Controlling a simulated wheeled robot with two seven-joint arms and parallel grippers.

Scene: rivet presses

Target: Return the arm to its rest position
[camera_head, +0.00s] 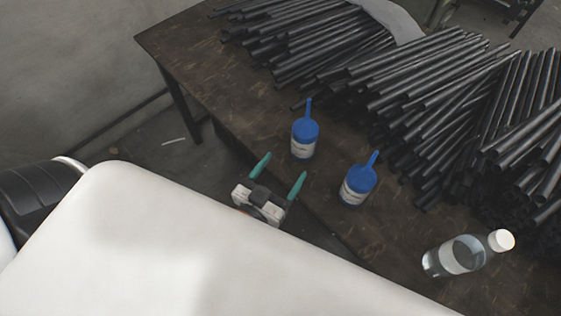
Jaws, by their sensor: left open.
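My left gripper (279,176) shows in the middle of the head view, with its two teal fingers apart and nothing between them. It is near the table's front edge, just below two blue bottles in the picture. My own large white arm link (220,260) fills the lower left and hides the rest of that arm. My right gripper is not in view.
A dark worn table (190,60) carries a blue bottle (304,135), a second blue bottle (357,184) and a clear bottle with a white cap (455,256). Piles of black tubes (420,85) cover its back and right. Bare floor (140,135) lies at left.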

